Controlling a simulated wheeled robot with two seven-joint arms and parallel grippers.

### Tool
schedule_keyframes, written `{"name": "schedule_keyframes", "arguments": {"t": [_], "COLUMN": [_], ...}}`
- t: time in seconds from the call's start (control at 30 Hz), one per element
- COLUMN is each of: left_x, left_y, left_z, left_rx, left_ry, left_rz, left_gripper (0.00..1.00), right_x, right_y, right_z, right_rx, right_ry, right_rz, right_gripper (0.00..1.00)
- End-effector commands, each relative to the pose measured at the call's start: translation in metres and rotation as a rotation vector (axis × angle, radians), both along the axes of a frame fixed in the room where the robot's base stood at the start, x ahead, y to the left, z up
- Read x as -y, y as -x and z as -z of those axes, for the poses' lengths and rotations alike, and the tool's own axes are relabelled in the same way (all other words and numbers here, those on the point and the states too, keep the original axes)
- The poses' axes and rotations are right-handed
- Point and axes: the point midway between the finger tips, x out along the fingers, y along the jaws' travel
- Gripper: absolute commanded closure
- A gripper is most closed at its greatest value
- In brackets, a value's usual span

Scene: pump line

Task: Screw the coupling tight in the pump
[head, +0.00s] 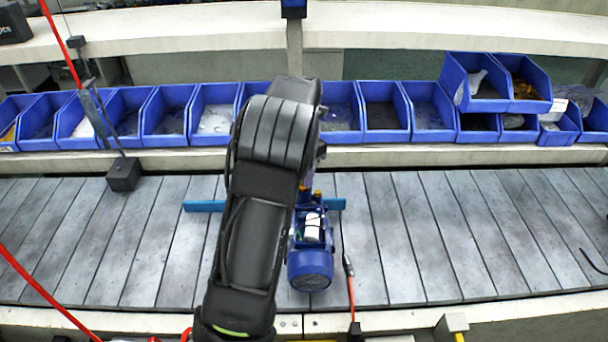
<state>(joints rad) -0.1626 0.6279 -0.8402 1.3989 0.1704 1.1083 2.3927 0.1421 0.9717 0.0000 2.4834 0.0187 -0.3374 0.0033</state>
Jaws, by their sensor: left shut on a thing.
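The blue pump (310,262) stands on the slatted conveyor, with its round motor end toward me and a white part on its upper side. My left arm reaches up from the bottom and covers the pump's left side. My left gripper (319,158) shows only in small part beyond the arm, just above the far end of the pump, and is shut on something. The coupling is mostly hidden there; a small greyish piece below the gripper seems to be it. I cannot see how it sits in the pump. My right gripper is not in view.
A blue bar (204,206) lies across the conveyor (420,240) behind the pump. Blue bins (384,112) line the back shelf. A red cable tool (350,285) is right of the pump.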

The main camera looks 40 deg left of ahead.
Motion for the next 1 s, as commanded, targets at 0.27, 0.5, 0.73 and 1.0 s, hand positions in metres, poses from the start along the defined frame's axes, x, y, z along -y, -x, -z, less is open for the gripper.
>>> {"name": "schedule_keyframes", "arguments": {"t": [0.27,0.5,0.73,1.0], "left_x": [0.0,-0.0005,-0.0002,-0.0002], "left_y": [-0.0001,0.0001,0.0,0.0001], "left_z": [0.0,-0.0003,0.0,0.0001], "left_rx": [0.0,0.002,0.0,0.001], "left_ry": [0.0,0.001,0.0,0.0], "left_rz": [0.0,0.185,0.304,0.38], "left_gripper": [1.0,1.0,1.0,1.0], "right_x": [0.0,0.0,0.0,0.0], "right_y": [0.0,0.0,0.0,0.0], "right_z": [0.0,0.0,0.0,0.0], "right_rx": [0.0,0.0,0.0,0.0], "right_ry": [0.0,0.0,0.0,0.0], "right_rz": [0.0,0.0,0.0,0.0], "right_gripper": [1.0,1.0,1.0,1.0]}}
